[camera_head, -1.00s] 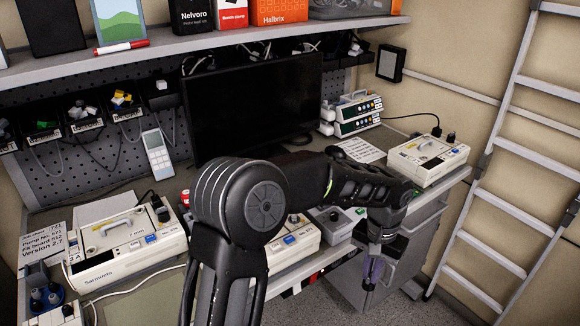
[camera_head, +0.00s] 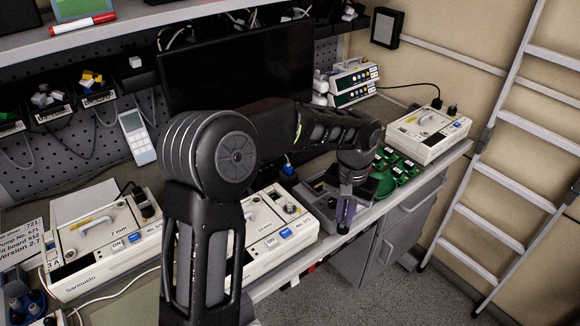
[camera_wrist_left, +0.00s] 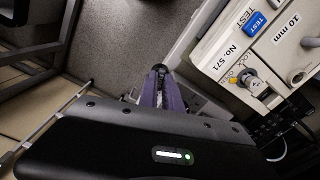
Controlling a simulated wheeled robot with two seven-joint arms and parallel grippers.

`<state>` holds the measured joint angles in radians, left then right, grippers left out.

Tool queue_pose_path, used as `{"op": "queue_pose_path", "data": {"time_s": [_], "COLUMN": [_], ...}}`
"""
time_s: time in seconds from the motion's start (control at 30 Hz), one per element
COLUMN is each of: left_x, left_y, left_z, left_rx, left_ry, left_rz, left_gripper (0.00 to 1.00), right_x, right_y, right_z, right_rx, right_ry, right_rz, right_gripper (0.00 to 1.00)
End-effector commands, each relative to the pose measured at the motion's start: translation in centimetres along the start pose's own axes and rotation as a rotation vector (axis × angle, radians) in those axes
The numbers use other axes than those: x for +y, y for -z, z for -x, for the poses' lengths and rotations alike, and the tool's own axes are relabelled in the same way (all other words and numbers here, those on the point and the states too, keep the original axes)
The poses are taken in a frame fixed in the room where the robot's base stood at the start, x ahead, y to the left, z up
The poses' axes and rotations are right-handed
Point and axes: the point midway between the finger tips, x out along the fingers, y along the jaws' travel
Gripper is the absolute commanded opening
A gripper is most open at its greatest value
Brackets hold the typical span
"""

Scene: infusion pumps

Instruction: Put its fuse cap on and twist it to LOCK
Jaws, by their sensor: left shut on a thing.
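The middle pump (camera_head: 262,250) is a cream box on the bench, marked 10 mm and No. 571 in the left wrist view (camera_wrist_left: 222,48). Its round metal fuse socket (camera_wrist_left: 252,82) is uncovered, with LOCK lettering and a yellow spot beside it. My left gripper (camera_head: 345,215) hangs at the bench's front edge, right of this pump. Its purple fingers (camera_wrist_left: 160,88) are shut on a small dark cap (camera_wrist_left: 160,69), mostly hidden between the tips. The cap is apart from the socket. My right gripper is not in view.
A second pump (camera_head: 100,245), marked 7 mm, stands at left and a third (camera_head: 428,135) at far right. A monitor (camera_head: 235,75) stands behind my arm.

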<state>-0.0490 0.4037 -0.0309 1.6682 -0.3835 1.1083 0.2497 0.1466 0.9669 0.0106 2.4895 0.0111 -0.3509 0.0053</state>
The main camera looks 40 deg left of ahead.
Motion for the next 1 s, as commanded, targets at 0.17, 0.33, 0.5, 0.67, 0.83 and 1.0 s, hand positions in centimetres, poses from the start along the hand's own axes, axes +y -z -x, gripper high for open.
{"op": "queue_pose_path", "data": {"time_s": [0.17, 0.33, 0.5, 0.67, 0.83, 1.0], "left_x": [-6.6, -11.6, -13.6, -13.6, -13.6, -13.6], "left_y": [-0.8, -2.3, -3.1, -3.2, -3.2, -3.2], "left_z": [5.3, 8.9, 10.0, 9.9, 9.9, 9.2], "left_rx": [0.004, 0.002, -0.001, -0.001, -0.001, -0.001], "left_ry": [0.002, 0.000, -0.004, -0.004, -0.003, -0.003], "left_rz": [0.090, 0.156, 0.181, 0.182, 0.181, 0.181], "left_gripper": [0.00, 0.00, 0.00, 0.00, 0.00, 0.00], "right_x": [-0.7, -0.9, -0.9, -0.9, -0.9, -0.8], "right_y": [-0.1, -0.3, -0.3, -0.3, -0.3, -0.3], "right_z": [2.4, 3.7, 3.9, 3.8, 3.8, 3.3], "right_rx": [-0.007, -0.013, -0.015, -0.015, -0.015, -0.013], "right_ry": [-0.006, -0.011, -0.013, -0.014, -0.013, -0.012], "right_rz": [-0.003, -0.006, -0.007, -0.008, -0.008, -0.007], "right_gripper": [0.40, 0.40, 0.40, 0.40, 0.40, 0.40]}}
